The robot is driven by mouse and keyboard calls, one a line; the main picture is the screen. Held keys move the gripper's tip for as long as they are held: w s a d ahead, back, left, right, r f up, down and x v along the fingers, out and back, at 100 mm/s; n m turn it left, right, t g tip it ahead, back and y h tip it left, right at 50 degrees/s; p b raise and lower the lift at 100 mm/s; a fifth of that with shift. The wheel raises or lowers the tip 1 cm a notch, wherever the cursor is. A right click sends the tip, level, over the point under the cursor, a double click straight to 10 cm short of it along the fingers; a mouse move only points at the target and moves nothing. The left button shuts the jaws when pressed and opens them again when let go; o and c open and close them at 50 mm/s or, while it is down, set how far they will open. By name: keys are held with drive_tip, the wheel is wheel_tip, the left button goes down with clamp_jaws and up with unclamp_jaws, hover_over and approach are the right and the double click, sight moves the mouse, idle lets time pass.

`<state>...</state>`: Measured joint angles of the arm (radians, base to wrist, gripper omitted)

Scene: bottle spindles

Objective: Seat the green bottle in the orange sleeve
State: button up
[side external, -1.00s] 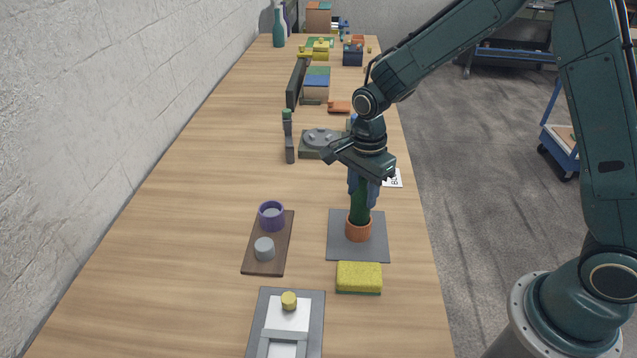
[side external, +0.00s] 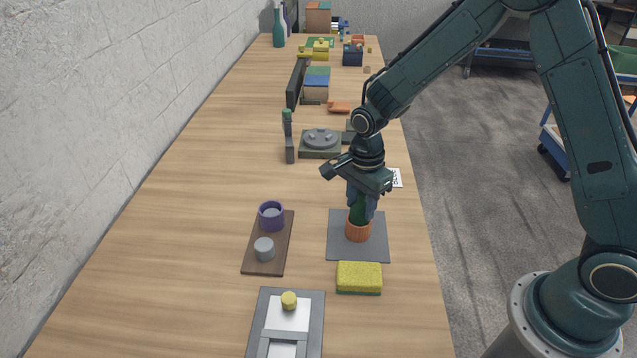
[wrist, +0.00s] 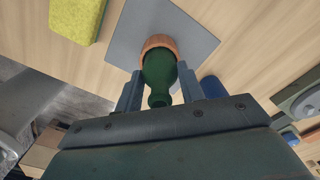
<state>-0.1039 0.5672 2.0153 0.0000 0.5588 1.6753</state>
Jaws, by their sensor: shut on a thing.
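The green bottle (side external: 358,209) stands about upright with its lower part inside the orange sleeve (side external: 358,232). In the wrist view the bottle (wrist: 159,72) shows between the fingers, with the sleeve's rim (wrist: 158,41) around it. My gripper (side external: 362,203) is shut on the bottle from above, its fingers low and close to the sleeve's rim; it also shows in the wrist view (wrist: 156,88). The sleeve stands on a dark grey square mat (side external: 376,250). The bottle's base is hidden inside the sleeve, so I cannot tell whether it touches the bottom.
A yellow sponge (side external: 359,277) lies just in front of the mat. A brown board (side external: 262,262) to the left holds a purple cup (side external: 271,217) and a grey cylinder (side external: 264,249). A grey round-topped device (side external: 320,150) stands behind. Bare table lies between board and mat.

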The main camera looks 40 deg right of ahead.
drive_tip(key=shift+f, duration=0.45)
idle(1.0)
drive_tip(key=o, duration=1.1)
drive_tip(key=shift+o, duration=0.2)
drive_tip(key=shift+r, duration=0.25)
drive_tip(key=shift+r, duration=4.85)
